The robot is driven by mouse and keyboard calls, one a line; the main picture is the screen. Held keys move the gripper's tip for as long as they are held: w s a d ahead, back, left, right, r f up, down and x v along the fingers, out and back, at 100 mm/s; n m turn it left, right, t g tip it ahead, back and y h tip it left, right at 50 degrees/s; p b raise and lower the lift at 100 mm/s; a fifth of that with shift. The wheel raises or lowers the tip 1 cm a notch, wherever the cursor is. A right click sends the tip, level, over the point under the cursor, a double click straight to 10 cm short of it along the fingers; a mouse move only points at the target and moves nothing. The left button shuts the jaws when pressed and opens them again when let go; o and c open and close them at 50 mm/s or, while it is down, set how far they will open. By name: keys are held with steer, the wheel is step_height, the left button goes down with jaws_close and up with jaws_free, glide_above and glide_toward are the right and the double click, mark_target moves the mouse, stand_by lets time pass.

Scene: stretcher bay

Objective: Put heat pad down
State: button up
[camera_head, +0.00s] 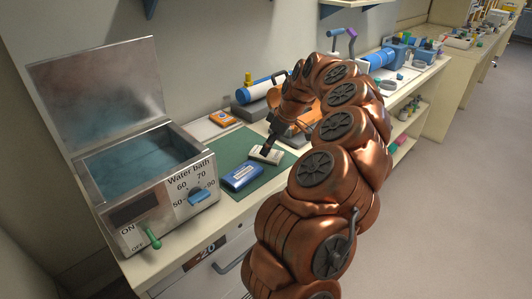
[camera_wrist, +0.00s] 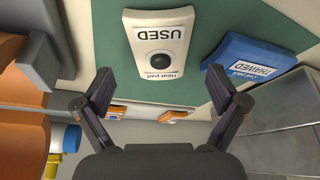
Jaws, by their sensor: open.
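The heat pad (camera_wrist: 158,38) is a white pad with a black round button, marked "USED". It lies flat on the green mat (camera_wrist: 213,22), and in the head view the pad (camera_head: 272,154) sits near the mat's middle. My gripper (camera_wrist: 160,98) is open and empty. In the wrist view its two fingers stand apart to either side, with the pad beyond the fingertips and clear of them. In the head view my gripper (camera_head: 268,148) is close over the pad and hides part of it.
A blue cold pack (camera_head: 242,176) marked "THAWED" lies beside the pad. The water bath (camera_head: 128,224), lid raised, stands at the left. An orange pack (camera_head: 222,118) lies behind the mat. A blue cylinder (camera_head: 256,92) lies further back.

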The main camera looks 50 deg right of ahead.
steer(key=x, duration=0.3)
steer(key=shift+w+a+p, duration=0.1)
steer(key=shift+p, duration=0.3)
steer(key=shift+c, duration=0.3)
steer(key=c, duration=1.4)
